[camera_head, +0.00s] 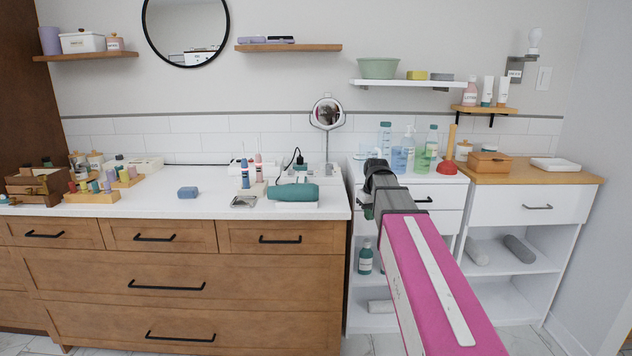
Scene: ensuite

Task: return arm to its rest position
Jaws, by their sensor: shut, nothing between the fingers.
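My arm reaches in from the lower right with a pink link and a white strip along it. The arm hides part of the white cabinet's front and shelves.
Blue and green cups (421,161) and a red plunger (447,167) stand near my gripper. Shelves, including a white one (415,84), line the wall.

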